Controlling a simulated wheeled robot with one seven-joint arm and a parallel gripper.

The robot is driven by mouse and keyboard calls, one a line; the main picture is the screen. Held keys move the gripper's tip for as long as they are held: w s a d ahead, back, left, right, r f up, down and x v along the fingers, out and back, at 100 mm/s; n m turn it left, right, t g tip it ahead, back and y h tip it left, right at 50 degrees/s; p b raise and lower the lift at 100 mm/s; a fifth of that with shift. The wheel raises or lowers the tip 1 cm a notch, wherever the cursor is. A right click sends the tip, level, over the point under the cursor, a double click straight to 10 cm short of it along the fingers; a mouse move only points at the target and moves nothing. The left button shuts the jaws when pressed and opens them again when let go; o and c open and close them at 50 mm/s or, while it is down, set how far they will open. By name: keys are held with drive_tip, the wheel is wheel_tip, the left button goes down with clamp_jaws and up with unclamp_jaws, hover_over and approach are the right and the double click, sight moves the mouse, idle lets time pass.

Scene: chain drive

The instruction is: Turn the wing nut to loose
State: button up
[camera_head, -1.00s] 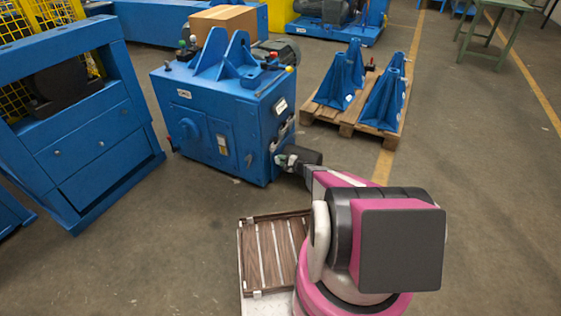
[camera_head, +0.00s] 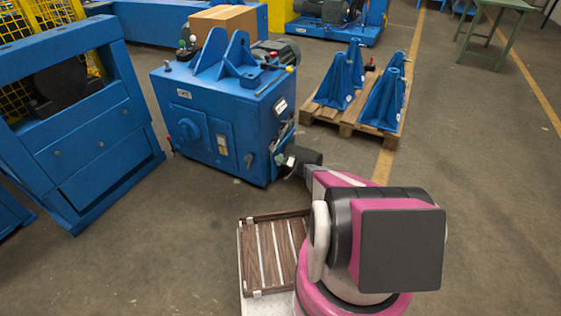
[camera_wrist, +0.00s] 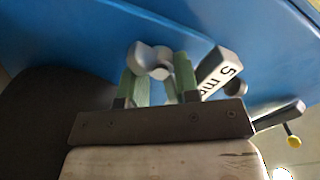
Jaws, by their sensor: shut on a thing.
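The grey wing nut (camera_wrist: 145,56) shows in the wrist view against the blue machine's face. My gripper (camera_wrist: 157,72) has two green fingers, one on each side of the nut, and is shut on it. The nut's wings stick out a little past the fingertips at the upper left. In the head view my gripper (camera_head: 284,159) is at the right side of the blue machine (camera_head: 255,115). The wing nut is too small and covered to make out there.
A grey block marked "5 m..." (camera_wrist: 220,72) sits just right of the fingers in the wrist view. A dark bar with a yellow knob (camera_wrist: 293,141) is at the right. A pallet with blue brackets (camera_head: 347,128) stands right of the machine.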

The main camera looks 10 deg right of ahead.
drive_tip(key=shift+f+n, duration=0.15)
drive_tip(key=shift+n, duration=7.25)
drive_tip(key=o, duration=0.7)
drive_tip(key=shift+w, duration=0.1)
drive_tip(key=shift+c, duration=0.2)
drive_tip(key=v, duration=1)
drive_tip(key=shift+s+d, duration=0.25)
